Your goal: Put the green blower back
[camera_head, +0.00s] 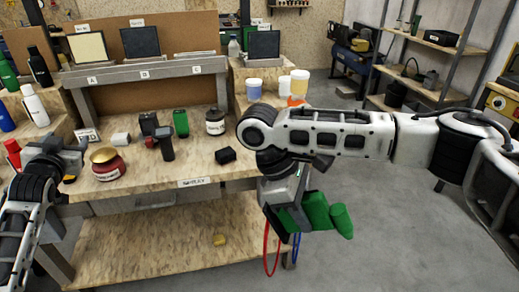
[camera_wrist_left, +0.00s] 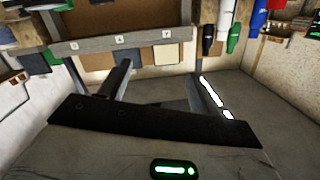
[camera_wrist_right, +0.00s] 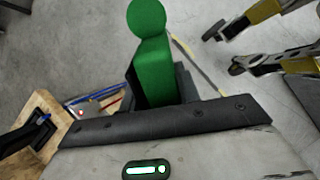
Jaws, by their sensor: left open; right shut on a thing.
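The green blower (camera_head: 318,211) is held by my right gripper (camera_head: 292,215), in front of the bench's right end and below the top's height. In the right wrist view the green blower (camera_wrist_right: 150,50) stands out between the fingers, its rounded end away from the wrist. Part of it is hidden by the gripper. My left gripper (camera_head: 68,160) is over the bench's left end. In the left wrist view its fingers (camera_wrist_left: 155,90) are apart with nothing between them.
Red and blue loops (camera_head: 270,245) hang near the bench's right end. Grey floor right of the bench is clear.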

